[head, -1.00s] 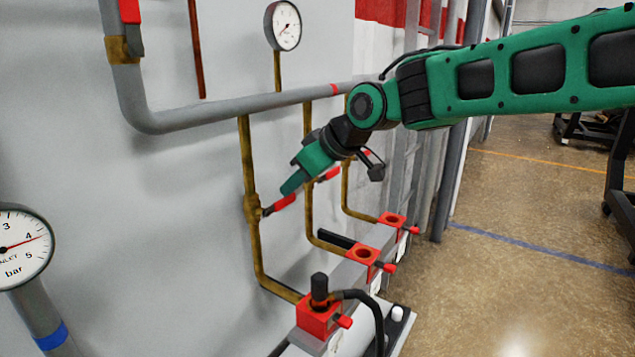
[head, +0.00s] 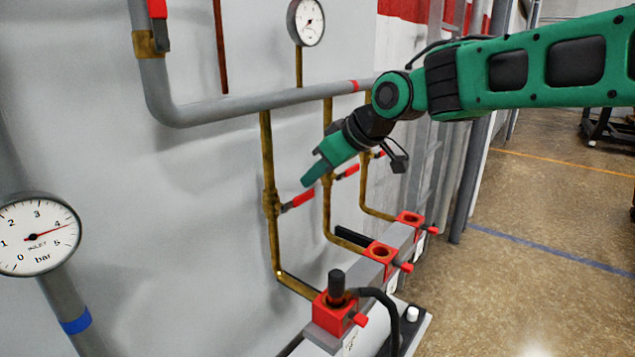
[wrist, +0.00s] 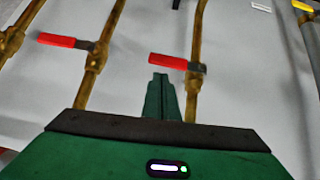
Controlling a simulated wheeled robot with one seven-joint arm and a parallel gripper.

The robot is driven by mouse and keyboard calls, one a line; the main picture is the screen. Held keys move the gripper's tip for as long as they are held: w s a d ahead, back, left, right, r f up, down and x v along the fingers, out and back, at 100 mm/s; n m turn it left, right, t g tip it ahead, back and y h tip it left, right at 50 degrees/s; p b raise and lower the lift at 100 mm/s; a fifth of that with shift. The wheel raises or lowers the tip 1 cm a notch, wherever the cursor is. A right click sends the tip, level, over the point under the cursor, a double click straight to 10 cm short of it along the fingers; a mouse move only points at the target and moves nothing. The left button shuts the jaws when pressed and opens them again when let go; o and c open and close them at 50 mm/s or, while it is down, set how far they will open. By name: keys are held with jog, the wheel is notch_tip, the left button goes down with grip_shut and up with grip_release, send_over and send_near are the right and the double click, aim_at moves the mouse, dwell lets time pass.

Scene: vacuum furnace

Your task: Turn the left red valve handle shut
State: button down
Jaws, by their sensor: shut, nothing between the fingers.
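The left red valve handle (head: 299,200) sits on the leftmost brass pipe (head: 268,160) and sticks out to the right, across the pipe, tilted slightly up. My gripper (head: 306,182) is shut and empty, its tips just above the outer end of this handle. In the wrist view the fingertips (wrist: 160,77) are just below a red handle (wrist: 168,61), which looks like the same one. I cannot tell whether they touch. A second red handle (head: 348,171) is farther right on the middle pipe; a third (head: 379,154) is partly hidden by my arm.
A grey pipe (head: 240,106) runs above the handles. Red blocks (head: 333,313) with a black hose stand below. An inlet gauge (head: 38,234) is at left and a smaller gauge (head: 306,22) at top.

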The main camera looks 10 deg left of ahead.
jog(key=w+a+r+v, duration=0.1)
jog(key=w+r+v, duration=0.1)
jog(key=v, duration=1.1)
jog(key=s+d+f+m+h, duration=0.2)
jog(key=d+f+m, duration=0.25)
jog(key=d, duration=0.55)
jog(key=s+d+f+m+h, duration=0.25)
jog(key=d+f, duration=0.35)
jog(key=d, duration=0.5)
jog(key=s+d+f+m+h, duration=0.2)
jog(key=d+f+m, duration=0.25)
jog(key=d, duration=0.55)
jog(key=s+d+f+m+g, duration=0.1)
jog(key=s+d+f+m, duration=0.1)
jog(key=s+d+f, duration=0.2)
jog(key=s+d+f+m+g, duration=0.2)
jog(key=s+d+f, duration=0.3)
jog(key=s, duration=0.6)
jog(key=s+d+f+m+g, duration=0.2)
jog(key=s+d+f+m, duration=0.1)
jog(key=s, duration=0.5)
jog(key=shift+s+d+f+h, duration=0.2)
jog(key=shift+d+f+h, duration=0.4)
jog(key=shift+d, duration=0.5)
jog(key=shift+w+f+m, duration=0.1)
jog(key=shift+w+m, duration=0.05)
jog(key=shift+m, duration=0.1)
